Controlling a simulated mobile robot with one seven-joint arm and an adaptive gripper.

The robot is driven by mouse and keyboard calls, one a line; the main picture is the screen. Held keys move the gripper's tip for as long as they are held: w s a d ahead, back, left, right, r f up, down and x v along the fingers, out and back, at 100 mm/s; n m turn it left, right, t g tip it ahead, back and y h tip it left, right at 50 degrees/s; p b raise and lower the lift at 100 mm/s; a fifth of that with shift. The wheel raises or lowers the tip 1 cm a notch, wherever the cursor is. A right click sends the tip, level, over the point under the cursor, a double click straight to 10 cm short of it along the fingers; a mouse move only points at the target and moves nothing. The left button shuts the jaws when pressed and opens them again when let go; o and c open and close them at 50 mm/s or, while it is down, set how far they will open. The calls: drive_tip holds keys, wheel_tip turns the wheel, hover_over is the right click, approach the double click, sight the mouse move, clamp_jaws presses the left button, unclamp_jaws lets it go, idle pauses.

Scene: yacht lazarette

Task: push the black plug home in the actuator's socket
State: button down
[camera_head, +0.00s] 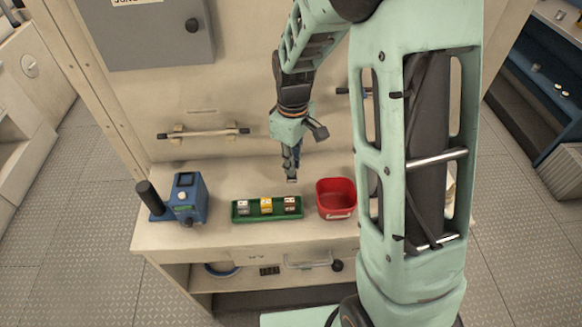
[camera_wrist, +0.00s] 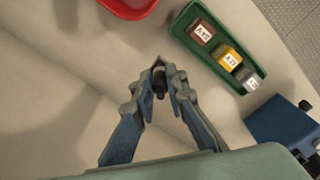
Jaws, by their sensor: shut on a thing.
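My gripper (camera_head: 291,170) hangs above the back of the bench, left of the red bin. In the wrist view its fingertips (camera_wrist: 160,84) are closed on a small dark piece, the black plug (camera_wrist: 159,93), mostly hidden between them. The plug is clear of the bench top. The actuator (camera_head: 187,197) is a blue box at the bench's left end, with a black cylinder at its left and a small screen on its face. Part of it shows at the lower right of the wrist view (camera_wrist: 284,132). I cannot make out its socket.
A green tray (camera_head: 267,219) holds a grey, a yellow and a brown labelled block between the actuator and the red bin (camera_head: 336,198). A wall handle (camera_head: 203,133) is behind the bench. Bare bench top (camera_head: 235,184) lies behind the tray.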

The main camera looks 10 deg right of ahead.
drive_tip(key=shift+w+f+b, duration=0.1)
drive_tip(key=shift+f+b, duration=0.6)
drive_tip(key=shift+f, duration=0.85)
drive_tip(key=shift+f, duration=0.15)
drive_tip(key=c, duration=1.9)
unclamp_jaws()
drive_tip(key=shift+c, duration=0.2)
